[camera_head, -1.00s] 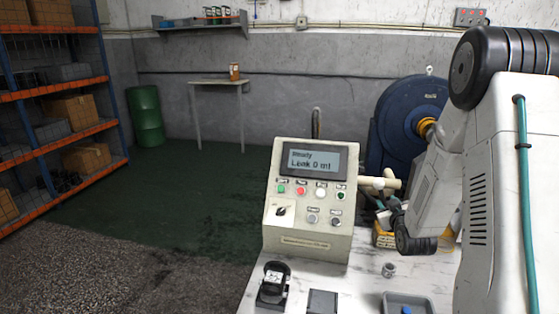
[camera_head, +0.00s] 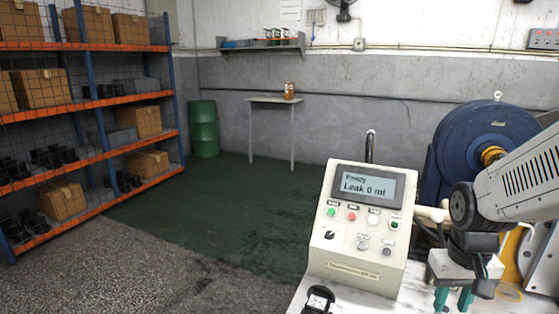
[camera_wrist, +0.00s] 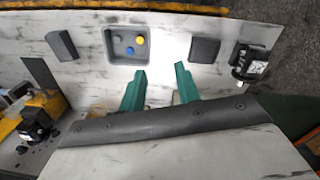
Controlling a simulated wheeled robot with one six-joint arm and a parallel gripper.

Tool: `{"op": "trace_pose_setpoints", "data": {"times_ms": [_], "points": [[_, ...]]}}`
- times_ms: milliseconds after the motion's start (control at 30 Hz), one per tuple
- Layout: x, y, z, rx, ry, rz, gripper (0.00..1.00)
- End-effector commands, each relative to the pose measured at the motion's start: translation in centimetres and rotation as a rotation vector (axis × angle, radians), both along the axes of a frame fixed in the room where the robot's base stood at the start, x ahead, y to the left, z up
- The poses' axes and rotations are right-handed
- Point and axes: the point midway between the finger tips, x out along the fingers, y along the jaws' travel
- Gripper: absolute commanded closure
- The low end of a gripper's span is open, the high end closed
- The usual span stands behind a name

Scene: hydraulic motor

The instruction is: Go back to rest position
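My gripper (camera_head: 454,299) is in the lower right of the head view, to the right of the control box, over the white table. Its two teal fingers stand apart with nothing between them. They also show in the wrist view (camera_wrist: 160,88), open and empty above the table top.
In the wrist view, a grey tray (camera_wrist: 113,54) holds small yellow and blue pieces. A black device (camera_wrist: 247,63) stands near the table edge. Another black part (camera_wrist: 37,124) is at left by something yellow. A large blue round machine (camera_head: 470,135) stands behind the table. Shelving (camera_head: 88,98) is at left; the floor between is clear.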

Motion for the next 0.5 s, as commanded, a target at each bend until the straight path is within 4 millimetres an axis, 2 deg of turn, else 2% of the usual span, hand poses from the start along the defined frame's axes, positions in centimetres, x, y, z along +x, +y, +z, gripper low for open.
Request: {"op": "trace_pose_setpoints", "data": {"times_ms": [33, 100, 200, 300, 500], "points": [[-1.6, 1.4, 1.7, 0.008, 0.017, 0.01, 0.68], [-3.9, 3.0, 3.8, 0.021, 0.049, 0.023, 0.68], [-7.0, 5.1, 6.3, 0.033, 0.071, 0.052, 0.68], [-9.4, 6.7, 8.3, 0.038, 0.052, 0.091, 0.68], [-10.9, 8.3, 10.8, 0.025, -0.073, 0.166, 0.68]]}}
